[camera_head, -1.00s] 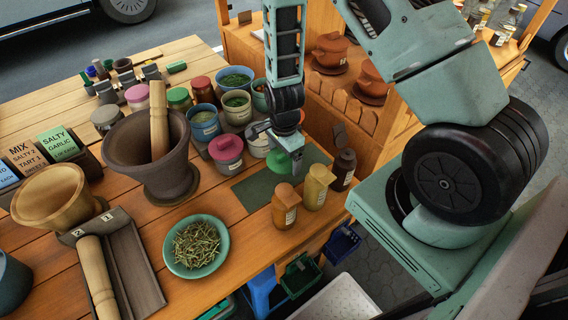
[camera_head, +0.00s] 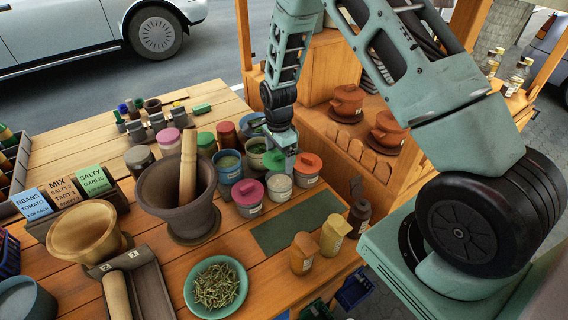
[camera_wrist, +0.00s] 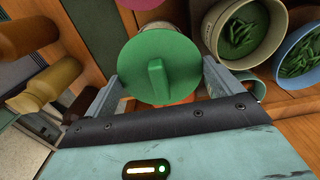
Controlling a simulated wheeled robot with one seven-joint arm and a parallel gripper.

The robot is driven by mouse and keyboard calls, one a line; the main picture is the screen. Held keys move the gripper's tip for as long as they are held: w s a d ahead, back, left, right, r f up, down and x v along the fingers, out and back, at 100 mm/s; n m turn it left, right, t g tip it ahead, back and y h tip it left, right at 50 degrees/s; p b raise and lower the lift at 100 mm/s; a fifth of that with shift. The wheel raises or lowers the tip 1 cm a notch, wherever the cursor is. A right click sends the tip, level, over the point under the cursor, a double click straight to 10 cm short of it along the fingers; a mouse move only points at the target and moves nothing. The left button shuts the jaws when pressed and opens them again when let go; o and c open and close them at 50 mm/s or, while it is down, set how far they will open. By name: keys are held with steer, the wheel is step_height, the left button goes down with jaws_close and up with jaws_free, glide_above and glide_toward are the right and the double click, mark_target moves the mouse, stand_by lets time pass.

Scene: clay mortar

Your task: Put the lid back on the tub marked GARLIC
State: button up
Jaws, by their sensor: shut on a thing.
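My gripper (camera_head: 288,158) is shut on a green lid (camera_head: 274,160) among the tubs at the back of the table. In the wrist view the round green lid (camera_wrist: 158,66), with its upright fin handle, lies between my two fingers (camera_wrist: 158,92). A pale tub (camera_head: 279,188) with whitish contents stands just in front of the lid. In the wrist view part of a cream tub (camera_wrist: 162,14) shows beyond the lid's edge. I cannot tell whether the lid touches a tub. The tub labels are too small to read, so the GARLIC mark is not legible.
A pink-lidded tub (camera_head: 248,198) and an orange-lidded tub (camera_head: 307,166) stand close by. Open tubs of green food (camera_wrist: 240,32) crowd near the lid. The green mat (camera_head: 290,226) is bare.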

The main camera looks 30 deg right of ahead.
steer(key=shift+f+b, duration=2.15)
steer(key=shift+f, duration=1.1)
steer(key=shift+f, duration=0.1)
steer(key=o, duration=0.7)
steer(key=shift+c, duration=0.2)
steer(key=shift+r+p, duration=2.3)
steer(key=shift+r, duration=1.25)
